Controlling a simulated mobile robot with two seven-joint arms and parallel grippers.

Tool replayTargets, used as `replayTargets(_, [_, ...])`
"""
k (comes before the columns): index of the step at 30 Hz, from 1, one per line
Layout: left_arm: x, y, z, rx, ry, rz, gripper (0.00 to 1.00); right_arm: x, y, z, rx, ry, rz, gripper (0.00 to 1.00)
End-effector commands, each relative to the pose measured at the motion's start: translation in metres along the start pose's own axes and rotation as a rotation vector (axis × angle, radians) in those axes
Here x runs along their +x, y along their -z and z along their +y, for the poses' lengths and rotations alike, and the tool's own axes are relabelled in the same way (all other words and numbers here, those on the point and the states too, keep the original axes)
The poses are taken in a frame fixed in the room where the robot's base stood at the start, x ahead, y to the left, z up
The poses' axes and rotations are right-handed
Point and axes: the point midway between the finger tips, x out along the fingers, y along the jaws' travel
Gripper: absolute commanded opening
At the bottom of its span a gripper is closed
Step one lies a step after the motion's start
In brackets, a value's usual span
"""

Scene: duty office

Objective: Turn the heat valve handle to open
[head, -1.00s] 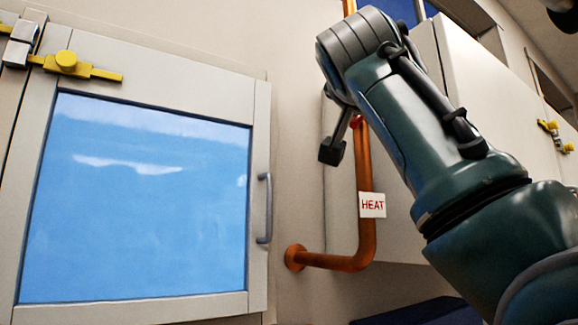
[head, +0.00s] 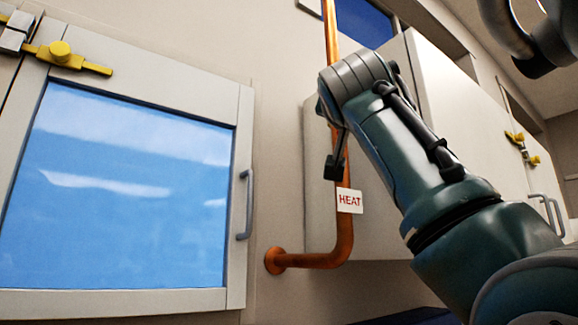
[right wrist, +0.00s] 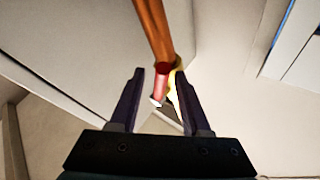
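The copper heat pipe (head: 343,235) runs down the wall and bends left, with a white HEAT label (head: 349,200) on it. My right gripper (head: 335,166) is in front of the pipe just above the label, and its fingers are hard to make out there. In the right wrist view my right gripper (right wrist: 159,72) is open, its two fingers apart on either side of a red part (right wrist: 161,88) in line with the pipe (right wrist: 153,28). I cannot tell which is the valve handle. My left gripper is not in view.
A cabinet with a blue glass door (head: 120,190) and grey handle (head: 246,205) stands left of the pipe. A pale cabinet (head: 465,120) is behind my right arm. Bare wall (head: 280,120) lies between the glass door and the pipe.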

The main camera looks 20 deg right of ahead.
Motion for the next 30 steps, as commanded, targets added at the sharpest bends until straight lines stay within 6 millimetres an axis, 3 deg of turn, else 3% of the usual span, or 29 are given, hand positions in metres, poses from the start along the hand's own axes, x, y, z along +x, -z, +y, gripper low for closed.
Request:
replayTargets(10, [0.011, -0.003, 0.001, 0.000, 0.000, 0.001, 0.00, -0.010, -0.003, 0.000, 0.004, 0.003, 0.002, 0.47])
replayTargets(21, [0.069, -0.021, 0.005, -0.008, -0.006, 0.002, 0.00, -0.076, -0.006, 0.002, 0.006, 0.004, 0.003, 0.47])
replayTargets(30, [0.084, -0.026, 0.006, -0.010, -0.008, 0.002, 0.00, -0.100, -0.001, 0.000, 0.001, 0.001, 0.000, 0.47])
